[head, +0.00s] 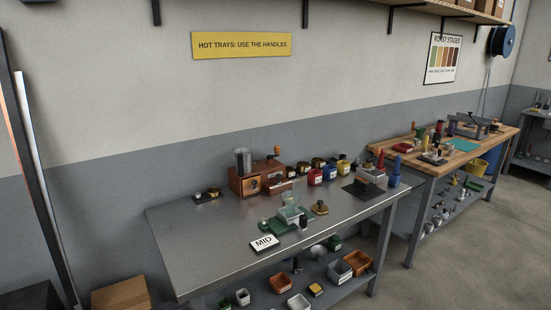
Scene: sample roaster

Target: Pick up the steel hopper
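A grey, metallic-looking cup-shaped piece (243,160), which looks like the steel hopper, stands upright on the left part of a brown wooden machine (241,184). The machine sits at the back of the metal table (190,240). It has a small drawer front and a wooden-knobbed crank (277,152) on its right. The hopper's lower end and how it sits in the machine are too small to tell. Neither of my grippers is in view.
A dark tray with small brass pieces (207,195) lies left of the machine. Coloured jars (315,176) stand to its right. A green tray (270,226) and a MID card (265,243) are in front. The table's left part is bare. A shelf (445,12) hangs above right.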

